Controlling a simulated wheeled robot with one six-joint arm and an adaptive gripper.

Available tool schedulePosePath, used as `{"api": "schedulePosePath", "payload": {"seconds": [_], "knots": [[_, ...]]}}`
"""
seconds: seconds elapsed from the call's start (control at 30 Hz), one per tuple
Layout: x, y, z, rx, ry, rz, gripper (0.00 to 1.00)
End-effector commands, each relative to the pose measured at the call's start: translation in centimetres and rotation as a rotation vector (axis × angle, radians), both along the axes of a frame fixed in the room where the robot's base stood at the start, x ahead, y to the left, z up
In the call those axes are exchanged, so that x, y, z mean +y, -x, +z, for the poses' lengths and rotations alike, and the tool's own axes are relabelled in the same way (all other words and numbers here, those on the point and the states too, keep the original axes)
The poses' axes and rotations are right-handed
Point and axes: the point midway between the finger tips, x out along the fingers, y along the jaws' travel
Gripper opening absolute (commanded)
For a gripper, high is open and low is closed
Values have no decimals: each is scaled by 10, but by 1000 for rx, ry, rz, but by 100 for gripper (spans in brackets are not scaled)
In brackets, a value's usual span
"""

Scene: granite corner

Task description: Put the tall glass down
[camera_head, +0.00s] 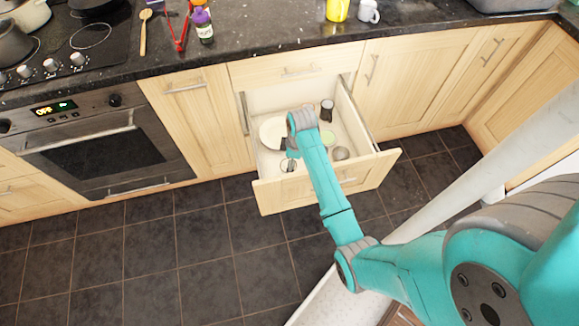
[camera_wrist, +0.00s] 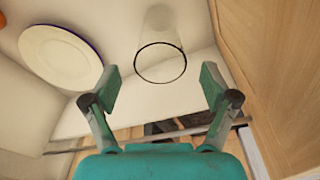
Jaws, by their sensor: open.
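The tall glass (camera_wrist: 160,64) is clear with a dark rim and stands in the open drawer. In the wrist view it is ahead of my gripper (camera_wrist: 161,88), centred between the two fingers, which are apart and do not visibly touch it. In the head view the glass (camera_head: 288,165) shows near the drawer's front left, just below my gripper (camera_head: 289,150). There the gripper is small and partly hidden by my arm.
The open drawer (camera_head: 290,200) also holds a white plate (camera_wrist: 58,58), a dark jar (camera_head: 326,110), a greenish item (camera_head: 327,137) and a grey cup (camera_head: 341,154). The plate is close on the left. Drawer walls surround the gripper. The dark counter (camera_head: 265,30) is above.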

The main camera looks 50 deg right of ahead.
Motion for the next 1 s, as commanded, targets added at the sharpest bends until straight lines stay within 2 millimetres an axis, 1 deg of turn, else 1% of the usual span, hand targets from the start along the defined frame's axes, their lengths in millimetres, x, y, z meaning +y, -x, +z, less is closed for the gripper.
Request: {"api": "schedulePosePath", "payload": {"seconds": [0.03, 0.1, 0.2, 0.33, 0.5, 1.0], "knots": [[-1, 0, 11, -4, 2, 0, 85], [-2, 2, 23, -3, 1, 0, 85], [-3, 3, 37, -2, 1, 0, 85], [-3, 5, 48, -1, 1, 0, 85], [-3, 6, 53, 0, 0, 0, 85], [-3, 5, 53, 0, 0, 0, 85]]}}
